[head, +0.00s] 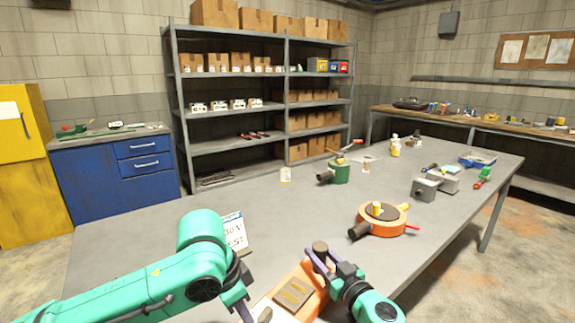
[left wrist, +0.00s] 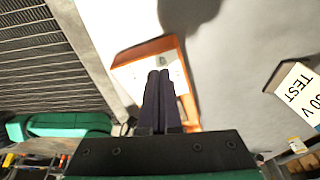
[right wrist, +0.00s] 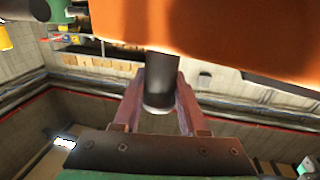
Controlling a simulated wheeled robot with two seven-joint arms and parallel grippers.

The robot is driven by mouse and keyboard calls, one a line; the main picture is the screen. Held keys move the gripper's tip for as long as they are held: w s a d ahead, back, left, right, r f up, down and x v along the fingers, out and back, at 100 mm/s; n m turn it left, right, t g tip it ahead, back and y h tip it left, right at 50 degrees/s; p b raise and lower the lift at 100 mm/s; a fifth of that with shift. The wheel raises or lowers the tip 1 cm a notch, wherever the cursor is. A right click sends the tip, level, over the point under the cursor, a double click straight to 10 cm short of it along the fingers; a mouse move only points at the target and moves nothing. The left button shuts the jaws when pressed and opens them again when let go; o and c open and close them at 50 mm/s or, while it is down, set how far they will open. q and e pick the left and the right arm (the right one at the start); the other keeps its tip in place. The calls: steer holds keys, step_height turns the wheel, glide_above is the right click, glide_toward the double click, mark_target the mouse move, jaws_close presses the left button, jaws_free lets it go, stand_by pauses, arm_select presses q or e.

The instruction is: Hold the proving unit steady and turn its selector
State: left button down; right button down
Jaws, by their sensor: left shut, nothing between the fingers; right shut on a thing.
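The proving unit (head: 309,270) is an orange box with a tan top panel, at the bottom centre of the head view on the bench's near edge. My right gripper (head: 324,256) is shut on a dark round grip at its far end; the right wrist view shows the fingers (right wrist: 160,90) around this dark cylinder (right wrist: 158,98) beside the orange body (right wrist: 215,25). My left gripper (head: 246,312) is shut and empty, just left of the unit. In the left wrist view its fingers (left wrist: 160,78) overlap the unit (left wrist: 140,53). I cannot clearly make out the selector.
A white test card (head: 235,232) stands left of the unit, close to my left arm. The bench's left middle is clear.

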arm_select(q)
steer(key=shift+w+d, duration=0.1)
steer(key=shift+d, duration=0.2)
steer(key=shift+s+d, duration=0.2)
steer(key=shift+s, duration=0.1)
stand_by(0.3)
steer(key=shift+s+d, duration=0.15)
stand_by(0.5)
steer(key=shift+s+a, duration=0.3)
steer(key=d+v, duration=0.1)
steer(key=v, duration=0.4)
steer(key=shift+w+r, duration=0.35)
steer(key=shift+r, duration=0.2)
steer(key=shift+r, duration=0.1)
